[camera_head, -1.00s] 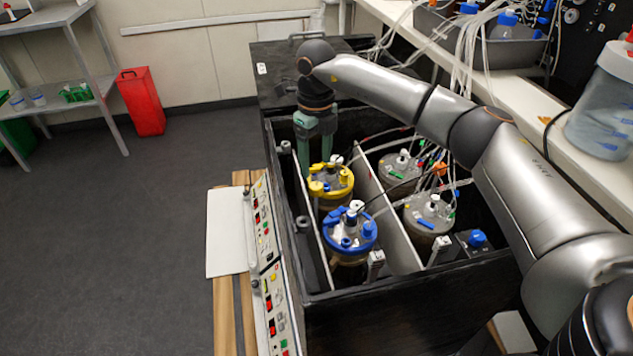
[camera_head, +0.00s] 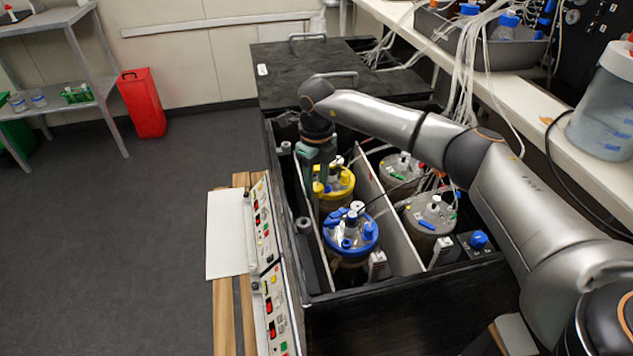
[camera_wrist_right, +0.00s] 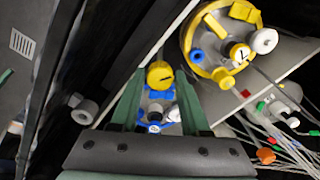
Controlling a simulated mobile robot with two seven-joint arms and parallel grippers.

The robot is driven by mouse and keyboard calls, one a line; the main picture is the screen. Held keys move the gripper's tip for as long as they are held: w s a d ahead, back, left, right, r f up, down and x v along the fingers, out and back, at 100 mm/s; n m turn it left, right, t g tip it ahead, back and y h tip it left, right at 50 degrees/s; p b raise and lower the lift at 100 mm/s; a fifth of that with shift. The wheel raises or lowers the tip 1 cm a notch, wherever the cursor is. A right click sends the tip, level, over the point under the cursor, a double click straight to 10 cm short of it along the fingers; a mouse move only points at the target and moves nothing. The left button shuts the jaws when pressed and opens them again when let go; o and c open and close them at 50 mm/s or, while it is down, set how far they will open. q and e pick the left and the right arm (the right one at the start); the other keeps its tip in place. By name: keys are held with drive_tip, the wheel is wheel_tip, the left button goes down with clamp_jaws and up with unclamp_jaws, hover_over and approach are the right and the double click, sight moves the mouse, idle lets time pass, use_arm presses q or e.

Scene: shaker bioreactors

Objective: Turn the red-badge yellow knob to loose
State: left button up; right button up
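A yellow knob with a dark pointer line (camera_wrist_right: 160,75) shows between the fingertips of my right gripper (camera_wrist_right: 157,82) in the right wrist view. The green fingers stand open on either side of it, and I cannot tell whether they touch it. In the head view my right gripper (camera_head: 317,182) points down beside the left side of the yellow-lidded vessel (camera_head: 342,182). I cannot make out a red badge. My left gripper is not in view.
A blue-lidded vessel (camera_head: 350,240) stands in front of the yellow one. Grey-lidded vessels (camera_head: 430,215) stand past a light divider (camera_head: 397,238). The black box walls (camera_head: 400,300) surround them, and cables run at the right. A control panel (camera_head: 270,265) lines the left side.

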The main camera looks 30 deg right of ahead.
clamp_jaws()
drive_tip(key=shift+n, duration=0.4)
drive_tip(key=n, duration=0.3)
drive_tip(key=shift+n+p, duration=0.3)
drive_tip(key=shift+n, duration=0.1)
drive_tip(key=n, duration=0.5)
drive_tip(key=shift+n, duration=0.3)
drive_tip(key=n, duration=0.3)
drive_tip(key=shift+n, duration=0.3)
drive_tip(key=n, duration=0.3)
drive_tip(key=shift+n, duration=0.3)
drive_tip(key=n, duration=0.3)
drive_tip(key=shift+b, duration=0.35)
drive_tip(key=shift+n, duration=1.7)
